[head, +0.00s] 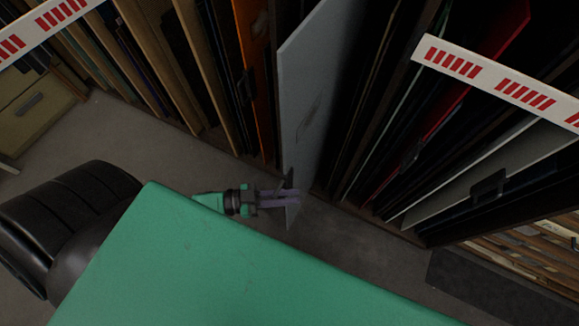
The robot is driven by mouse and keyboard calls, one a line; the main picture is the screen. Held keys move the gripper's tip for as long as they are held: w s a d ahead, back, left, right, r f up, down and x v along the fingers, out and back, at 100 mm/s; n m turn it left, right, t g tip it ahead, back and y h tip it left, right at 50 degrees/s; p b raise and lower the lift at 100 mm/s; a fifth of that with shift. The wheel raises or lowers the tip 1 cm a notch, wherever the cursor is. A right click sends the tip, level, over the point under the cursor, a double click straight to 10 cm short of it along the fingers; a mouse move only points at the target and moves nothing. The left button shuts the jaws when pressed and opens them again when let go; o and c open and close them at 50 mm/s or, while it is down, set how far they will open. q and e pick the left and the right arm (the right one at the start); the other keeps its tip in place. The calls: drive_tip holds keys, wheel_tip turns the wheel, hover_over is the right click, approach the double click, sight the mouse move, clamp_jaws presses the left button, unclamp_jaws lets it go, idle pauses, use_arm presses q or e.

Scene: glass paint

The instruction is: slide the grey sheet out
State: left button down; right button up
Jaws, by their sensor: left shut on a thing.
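The grey sheet (314,85) stands upright in the rack, between an orange sheet on its left and dark sheets on its right. Its near edge sticks out past the neighbouring sheets, and its lower corner reaches out over the floor. My left gripper (292,197) is shut on the near lower part of the grey sheet. The fingers lie across the sheet's edge. The far part of the sheet runs out of the picture at the top. My right gripper is not in view.
The orange sheet (258,70) stands close on the left. A red sheet (450,110) and a pale sheet (490,172) stand to the right. White rails with red marks (500,80) cross at upper right and upper left. Grey floor (130,150) is clear before the rack.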

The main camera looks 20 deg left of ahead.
use_arm(q)
drive_tip(key=c, duration=1.2)
unclamp_jaws()
drive_tip(key=shift+o, duration=0.2)
drive_tip(key=b+v, duration=0.1)
drive_tip(key=v, duration=1.3)
drive_tip(key=shift+s+a, duration=0.2)
drive_tip(key=shift+a, duration=0.05)
